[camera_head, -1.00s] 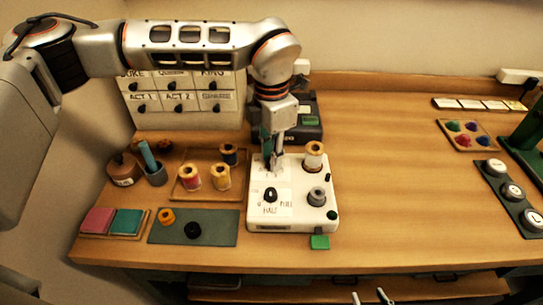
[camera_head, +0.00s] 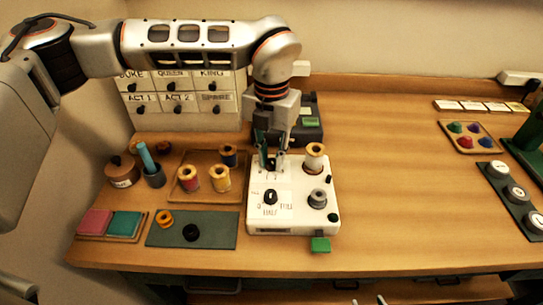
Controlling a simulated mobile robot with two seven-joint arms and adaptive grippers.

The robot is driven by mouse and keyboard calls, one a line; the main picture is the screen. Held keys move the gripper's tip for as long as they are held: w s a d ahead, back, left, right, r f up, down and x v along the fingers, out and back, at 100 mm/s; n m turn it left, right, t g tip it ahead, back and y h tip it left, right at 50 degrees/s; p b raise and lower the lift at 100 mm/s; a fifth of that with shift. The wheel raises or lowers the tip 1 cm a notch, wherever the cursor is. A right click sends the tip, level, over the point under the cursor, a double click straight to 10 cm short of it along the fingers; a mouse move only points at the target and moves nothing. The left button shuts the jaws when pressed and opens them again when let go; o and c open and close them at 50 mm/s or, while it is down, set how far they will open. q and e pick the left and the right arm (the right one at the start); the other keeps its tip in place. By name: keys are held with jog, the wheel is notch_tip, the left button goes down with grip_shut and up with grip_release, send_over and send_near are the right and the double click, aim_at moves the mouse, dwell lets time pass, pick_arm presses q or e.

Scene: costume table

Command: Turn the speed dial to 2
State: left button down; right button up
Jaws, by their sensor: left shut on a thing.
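A white control box (camera_head: 306,221) stands on the table at the centre, with dials and spools on top. My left gripper (camera_head: 272,163) points straight down over its upper left corner. It is shut on the speed dial, which its fingers mostly hide; where the dial points cannot be read. A second black dial (camera_head: 270,197) on the box, with a label beneath it, is free in front of the gripper. Two pale fingertips at the bottom edge look like my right gripper (camera_head: 369,300), apart and empty, mostly out of view.
A yellow-thread spool (camera_head: 315,157) and a grey knob (camera_head: 317,198) stand on the box's right side. A tray of spools (camera_head: 203,196) lies to the left. A dark device (camera_head: 306,133) is just behind. The table to the right is largely clear.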

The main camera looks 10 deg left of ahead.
aim_at(272, 162)
dwell(0.4)
pick_arm(q)
jog(key=c, duration=1.8)
grip_release()
jog(key=shift+c, duration=0.2)
jog(key=shift+r, duration=0.15)
notch_tip(272, 162, up, 12)
